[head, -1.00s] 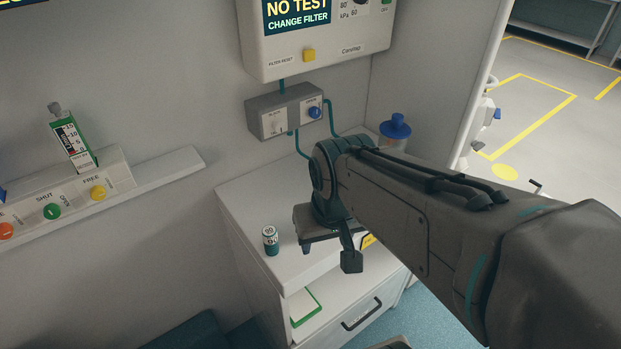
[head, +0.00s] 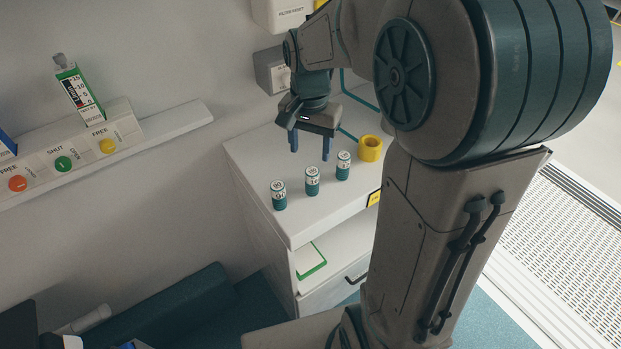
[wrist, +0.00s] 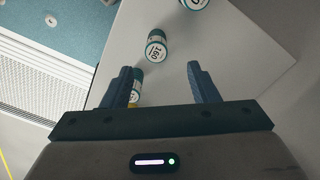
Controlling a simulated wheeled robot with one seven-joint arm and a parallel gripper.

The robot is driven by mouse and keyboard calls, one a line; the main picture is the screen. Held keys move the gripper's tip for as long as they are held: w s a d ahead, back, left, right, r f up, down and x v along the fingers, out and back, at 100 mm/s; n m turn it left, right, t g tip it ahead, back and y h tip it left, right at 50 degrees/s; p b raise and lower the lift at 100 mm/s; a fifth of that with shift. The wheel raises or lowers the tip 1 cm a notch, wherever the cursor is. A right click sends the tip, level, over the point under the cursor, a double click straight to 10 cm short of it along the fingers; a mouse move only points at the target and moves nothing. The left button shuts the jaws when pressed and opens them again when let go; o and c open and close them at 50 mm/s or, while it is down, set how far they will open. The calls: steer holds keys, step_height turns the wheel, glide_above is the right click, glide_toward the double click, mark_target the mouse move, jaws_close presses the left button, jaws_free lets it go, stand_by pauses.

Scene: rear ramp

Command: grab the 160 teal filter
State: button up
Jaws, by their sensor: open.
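Three small teal-and-white cylinders, the filters, stand upright in a row on the white cabinet top. The middle one (head: 312,181) shows in the wrist view (wrist: 157,46) with a label that appears to read 160 upside down. The left filter (head: 279,195) is at the top edge of the wrist view (wrist: 194,4), cut off. The right filter (head: 343,166) is partly hidden by a finger in the wrist view (wrist: 136,87). My gripper (head: 310,146) is open and empty, fingers pointing down, behind the row. In the wrist view, the middle filter lies beyond the fingertips (wrist: 160,70), between them sideways.
A yellow ring-like object (head: 370,148) stands close to the right filter. A grey wall box (head: 271,72) is behind my gripper. A wall shelf (head: 175,126) with coloured buttons is at left. An open cabinet compartment (head: 325,265) holds a green-edged item. The cabinet's left rear top is clear.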

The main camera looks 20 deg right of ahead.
mark_target(312, 172)
step_height(312, 172, down, 3)
steer(key=shift+f, duration=0.15)
steer(key=shift+s+d+f, duration=0.1)
steer(key=shift+s+f, duration=0.05)
steer(key=shift+f, duration=1.2)
steer(key=shift+s+d+f, duration=0.1)
steer(key=shift+f, duration=1.2)
steer(key=c, duration=1)
